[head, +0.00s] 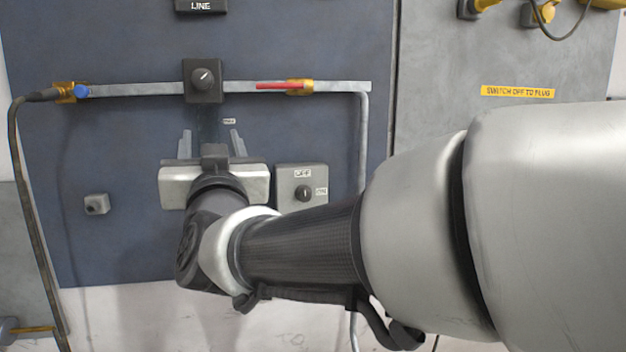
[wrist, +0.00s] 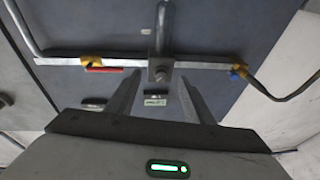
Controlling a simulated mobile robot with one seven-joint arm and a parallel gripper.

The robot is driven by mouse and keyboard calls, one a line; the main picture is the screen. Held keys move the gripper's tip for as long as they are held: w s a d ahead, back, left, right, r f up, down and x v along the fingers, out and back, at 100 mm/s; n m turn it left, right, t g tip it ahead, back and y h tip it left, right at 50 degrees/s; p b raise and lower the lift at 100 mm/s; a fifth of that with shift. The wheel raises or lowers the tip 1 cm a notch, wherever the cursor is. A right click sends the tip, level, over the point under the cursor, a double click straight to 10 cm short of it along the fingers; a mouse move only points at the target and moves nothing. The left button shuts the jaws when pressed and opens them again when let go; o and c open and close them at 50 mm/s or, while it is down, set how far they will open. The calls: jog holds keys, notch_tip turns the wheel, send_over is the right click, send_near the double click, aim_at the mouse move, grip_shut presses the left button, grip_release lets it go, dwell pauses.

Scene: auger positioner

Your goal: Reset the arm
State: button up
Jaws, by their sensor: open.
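My gripper (head: 211,139) is in front of the dark blue panel (head: 110,220), below the black knob block (head: 203,80) on the horizontal pipe. Its two fingers point up in the head view and stand apart with nothing between them. In the wrist view my gripper (wrist: 158,79) is also open and empty, with a small label (wrist: 155,101) on the panel seen between the fingers. My arm comes in from the right and hides part of the lower panel. I cannot tell how far the fingers are from the panel.
A pipe (head: 140,90) crosses the panel, with a red lever (head: 279,86) on the right and a blue-tipped valve (head: 80,91) on the left. A grey switch box (head: 302,188) sits just right of my gripper. A hose (head: 27,180) hangs at the left.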

jog(key=s+d+f+g+h, duration=0.1)
jog(key=s+d+f+g, duration=0.1)
jog(key=d+f+g, duration=0.4)
jog(key=s+d+f+g+h, duration=0.2)
jog(key=s+d+f, duration=0.1)
jog(key=d+f, duration=0.6)
jog(key=s+d+f+m+g+h, duration=0.2)
jog(key=s+d+f+g, duration=0.1)
jog(key=s+d+f, duration=0.4)
jog(key=s+d+f+m+g+h, duration=0.25)
jog(key=s+d+f, duration=0.25)
jog(key=s+d, duration=0.45)
notch_tip(320, 180, up, 25)
jog(key=n+p, duration=0.1)
jog(key=p, duration=2.4)
jog(key=shift+w+a+r+g, duration=0.15)
jog(key=shift+w+a+g, duration=0.05)
jog(key=shift+w+g, duration=0.2)
